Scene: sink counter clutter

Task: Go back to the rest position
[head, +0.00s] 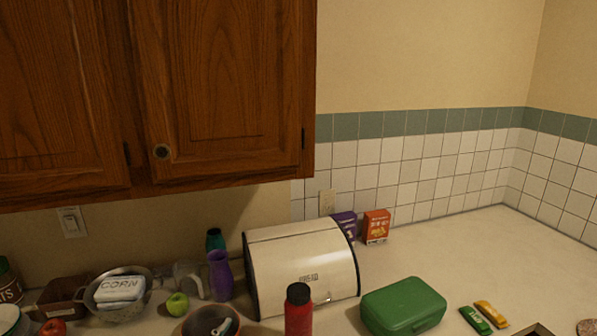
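Neither of my grippers shows in the head view, so I cannot see whether they are open or shut. The view looks out over a pale counter (450,255) with clutter along its lower part. A cream bread box (290,262) stands near the middle. In front of it is a red bottle with a black cap (298,315), cut off by the bottom edge. A closed green lunch box (403,307) lies to the right of the bread box.
A wooden wall cabinet (220,80) hangs at upper left. A colander (118,293), a green apple (177,304), a purple bottle (220,275) and a bowl (200,322) crowd the left. Green and yellow packets (476,320) lie at lower right. The back right counter is clear.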

